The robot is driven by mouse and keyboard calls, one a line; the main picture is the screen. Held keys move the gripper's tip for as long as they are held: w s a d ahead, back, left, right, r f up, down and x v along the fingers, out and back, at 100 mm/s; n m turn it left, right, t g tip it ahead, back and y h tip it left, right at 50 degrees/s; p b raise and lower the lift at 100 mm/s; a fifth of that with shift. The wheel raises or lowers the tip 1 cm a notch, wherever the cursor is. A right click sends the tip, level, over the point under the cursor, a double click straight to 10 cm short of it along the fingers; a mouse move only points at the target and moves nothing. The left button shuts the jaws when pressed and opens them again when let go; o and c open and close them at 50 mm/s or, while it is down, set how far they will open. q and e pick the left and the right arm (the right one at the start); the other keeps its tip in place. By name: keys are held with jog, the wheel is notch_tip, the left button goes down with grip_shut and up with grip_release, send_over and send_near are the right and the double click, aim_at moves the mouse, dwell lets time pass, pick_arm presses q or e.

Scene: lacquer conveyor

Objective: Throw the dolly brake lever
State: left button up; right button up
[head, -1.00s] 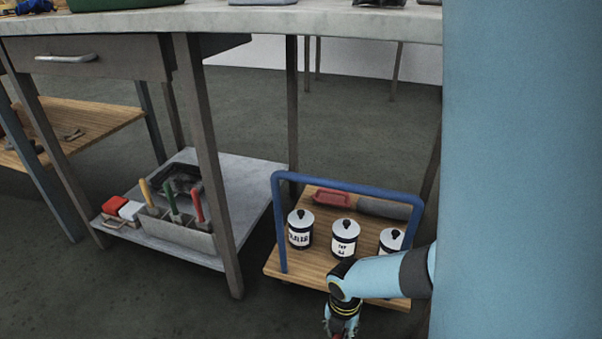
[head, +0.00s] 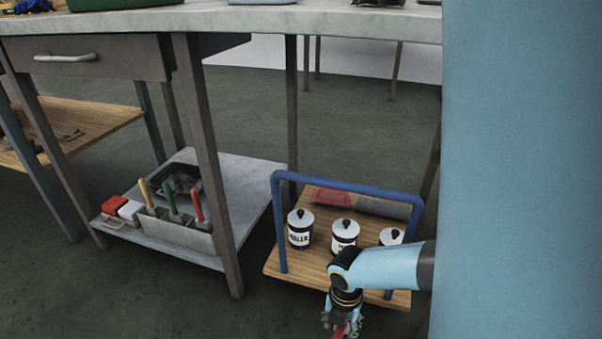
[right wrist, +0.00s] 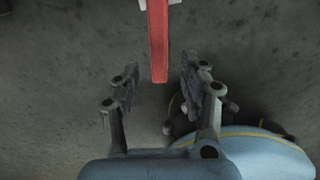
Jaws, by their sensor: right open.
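The dolly (head: 290,266) is a low wooden platform with a blue tube handle (head: 345,185). Its red brake lever shows as a red bar in the right wrist view (right wrist: 158,42) and as a small red piece at the bottom edge of the head view (head: 341,330). My right gripper (head: 342,324) is at the dolly's front edge. In the right wrist view my right gripper (right wrist: 159,80) is open, and the lever's free end lies between its two fingertips in the picture. I cannot tell the depth between them. My left gripper is not in view.
Three lidded canisters stand on the dolly, the left one (head: 300,230) clear and the right one (head: 391,238) partly hidden by my arm. A workbench (head: 230,22) with a lower shelf (head: 245,180) is left. Dark floor is free in front.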

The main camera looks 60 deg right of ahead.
notch_tip(320, 180, up, 9)
jog(key=shift+f, duration=0.15)
dwell(0.6)
